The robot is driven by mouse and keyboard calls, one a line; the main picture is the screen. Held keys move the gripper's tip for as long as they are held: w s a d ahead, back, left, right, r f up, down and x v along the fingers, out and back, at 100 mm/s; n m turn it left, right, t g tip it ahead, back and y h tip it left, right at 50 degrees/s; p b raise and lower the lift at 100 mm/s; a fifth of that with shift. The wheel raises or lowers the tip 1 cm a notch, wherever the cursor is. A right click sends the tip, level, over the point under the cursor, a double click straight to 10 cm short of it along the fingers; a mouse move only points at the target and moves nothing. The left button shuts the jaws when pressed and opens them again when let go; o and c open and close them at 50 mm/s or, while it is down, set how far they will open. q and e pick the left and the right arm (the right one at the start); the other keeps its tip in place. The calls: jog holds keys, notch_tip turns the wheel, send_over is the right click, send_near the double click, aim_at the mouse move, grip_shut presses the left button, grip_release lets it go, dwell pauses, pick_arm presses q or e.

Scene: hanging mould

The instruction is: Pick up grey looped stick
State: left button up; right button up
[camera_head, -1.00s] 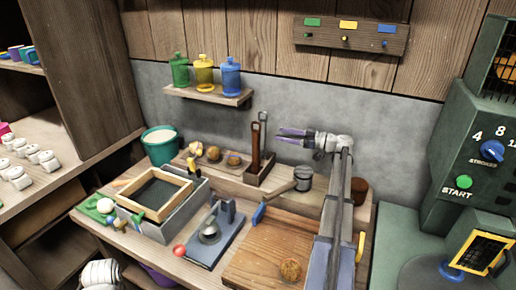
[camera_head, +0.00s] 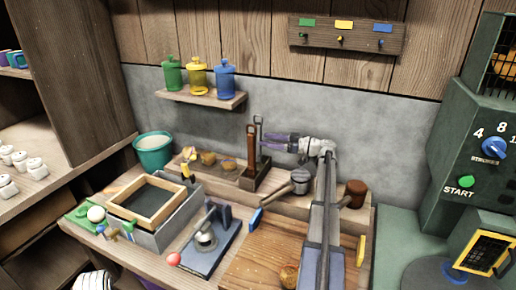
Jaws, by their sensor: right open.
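The grey looped stick (camera_head: 259,128) stands upright in a wooden holder (camera_head: 250,182) at the back of the bench, its loop at the top. A brown stick (camera_head: 251,150) with a loop stands just left of it in the same holder. My right gripper (camera_head: 264,141) is open, its purple fingers level and pointing left. Its fingertips are right beside the grey stick, below the loop. I cannot tell whether they touch it or reach around it. My left gripper is not in view.
A wall shelf (camera_head: 200,98) with green, yellow and blue bottles is left of the sticks. A grey ladle (camera_head: 300,181) and a brown mallet (camera_head: 355,190) lie near my right arm. A framed mould (camera_head: 148,200) and a teal bucket (camera_head: 154,152) are at the left.

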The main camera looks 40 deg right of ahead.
aim_at(261, 139)
jog(key=x, duration=0.4)
jog(key=shift+w+a, duration=0.15)
jog(key=shift+a, duration=0.05)
grip_shut()
dwell(0.3)
